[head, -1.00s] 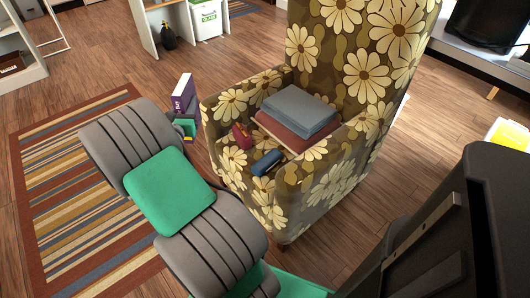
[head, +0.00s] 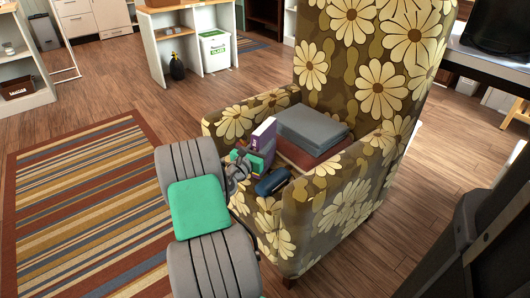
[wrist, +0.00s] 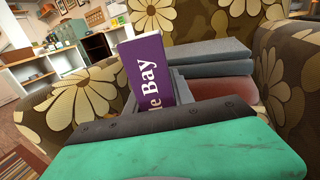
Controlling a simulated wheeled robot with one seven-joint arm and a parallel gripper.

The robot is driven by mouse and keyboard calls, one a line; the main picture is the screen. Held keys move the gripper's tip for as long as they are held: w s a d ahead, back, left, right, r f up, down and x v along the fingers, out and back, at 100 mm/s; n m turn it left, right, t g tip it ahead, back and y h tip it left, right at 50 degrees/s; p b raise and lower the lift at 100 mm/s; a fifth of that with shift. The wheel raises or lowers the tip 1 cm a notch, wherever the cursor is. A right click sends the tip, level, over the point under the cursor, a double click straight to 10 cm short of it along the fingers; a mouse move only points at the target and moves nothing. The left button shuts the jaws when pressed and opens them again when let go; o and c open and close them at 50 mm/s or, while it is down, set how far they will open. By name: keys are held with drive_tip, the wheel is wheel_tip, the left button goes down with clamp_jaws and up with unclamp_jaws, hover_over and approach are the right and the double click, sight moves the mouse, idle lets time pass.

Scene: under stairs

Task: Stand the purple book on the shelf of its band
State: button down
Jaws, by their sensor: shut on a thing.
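The purple book (head: 263,135) is upright and slightly tilted in my gripper (head: 246,160). No shelf with a readable band can be made out for certain.
On the armchair seat lie grey folded cloths (head: 312,128) over a reddish one (head: 297,155), with a dark blue case (head: 272,182) nearer. Behind stand a white shelf unit (head: 158,55), a bin (head: 214,50) and a left shelf (head: 20,75). Open wooden floor (head: 170,115) lies between.

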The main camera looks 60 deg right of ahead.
drive_tip(key=shift+f, duration=0.5)
drive_tip(key=c, duration=1.5)
unclamp_jaws()
drive_tip(key=shift+f, duration=0.25)
drive_tip(key=shift+c, duration=0.2)
drive_tip(key=o, duration=0.5)
drive_tip(key=shift+c, duration=0.2)
drive_tip(key=shift+r, duration=0.1)
